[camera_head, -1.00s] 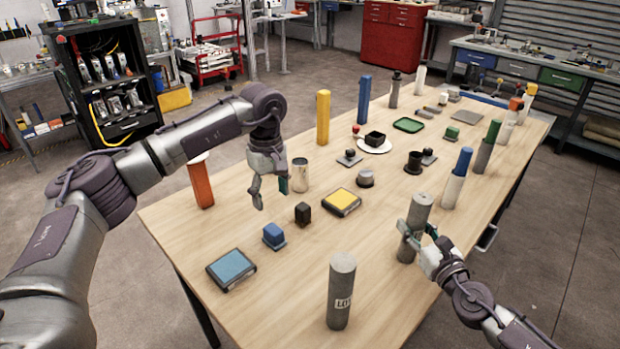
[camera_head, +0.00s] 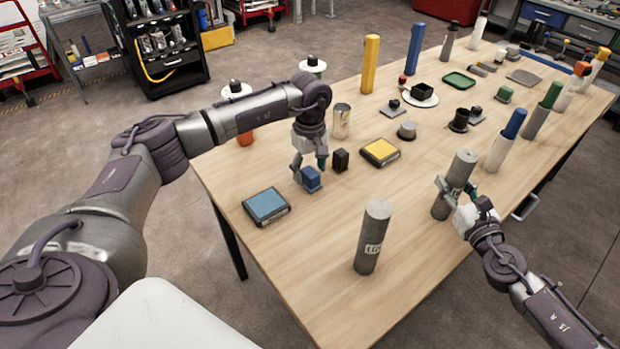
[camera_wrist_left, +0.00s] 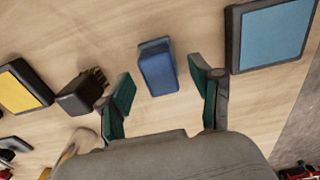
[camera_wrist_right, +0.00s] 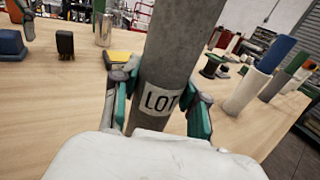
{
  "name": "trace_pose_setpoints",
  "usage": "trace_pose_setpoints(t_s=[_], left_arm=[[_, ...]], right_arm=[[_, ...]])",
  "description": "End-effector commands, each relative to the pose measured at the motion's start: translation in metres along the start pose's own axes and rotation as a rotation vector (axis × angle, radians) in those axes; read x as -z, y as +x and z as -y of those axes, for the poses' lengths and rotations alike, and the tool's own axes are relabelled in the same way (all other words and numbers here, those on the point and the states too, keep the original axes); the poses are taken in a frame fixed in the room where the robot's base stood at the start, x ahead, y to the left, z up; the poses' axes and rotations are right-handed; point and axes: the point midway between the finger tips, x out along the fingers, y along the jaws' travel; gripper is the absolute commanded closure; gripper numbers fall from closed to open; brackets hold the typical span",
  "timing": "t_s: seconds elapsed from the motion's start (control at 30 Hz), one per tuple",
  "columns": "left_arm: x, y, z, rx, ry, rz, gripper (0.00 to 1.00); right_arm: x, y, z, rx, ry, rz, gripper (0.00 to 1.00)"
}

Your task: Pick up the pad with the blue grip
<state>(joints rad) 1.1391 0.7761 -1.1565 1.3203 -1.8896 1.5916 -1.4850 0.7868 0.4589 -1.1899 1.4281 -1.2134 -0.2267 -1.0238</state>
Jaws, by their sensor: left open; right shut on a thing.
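The pad with the blue grip (camera_head: 311,179) stands on the table, a blue block on a dark base. In the left wrist view its blue grip (camera_wrist_left: 157,67) lies between and just beyond the fingertips. My left gripper (camera_head: 310,168) is open above it, its green-lined fingers apart to either side, not visibly touching. My right gripper (camera_head: 456,190) is shut on a grey cylinder (camera_head: 461,168). In the right wrist view this cylinder (camera_wrist_right: 172,60) is upright and carries a LOT label.
A black block (camera_head: 340,160) stands close right of the blue grip. A blue-topped box (camera_head: 266,206) lies to its left and a yellow-topped box (camera_head: 380,152) to its right. Another grey cylinder (camera_head: 373,237) stands at the front. Bare table (camera_head: 310,240) lies between.

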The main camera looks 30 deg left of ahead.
Motion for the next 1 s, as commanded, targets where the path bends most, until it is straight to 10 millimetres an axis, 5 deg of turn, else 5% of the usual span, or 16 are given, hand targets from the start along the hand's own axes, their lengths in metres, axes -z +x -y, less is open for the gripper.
trace_pose_setpoints(t_s=[0.33,0.7,1.0], left_arm=[[-0.0001,0.0162,-0.0004,-0.001,0.000,0.000,0.37],[-0.0001,0.0159,-0.0003,-0.001,0.000,0.000,0.99],[0.0000,0.0102,-0.0008,-0.003,0.000,0.000,1.00]], right_arm=[[-0.0001,0.0001,-0.0003,0.000,0.000,0.000,1.00],[-0.0001,0.0001,-0.0003,0.000,0.000,0.000,1.00],[-0.0001,0.0000,-0.0003,0.000,0.000,0.000,1.00]])
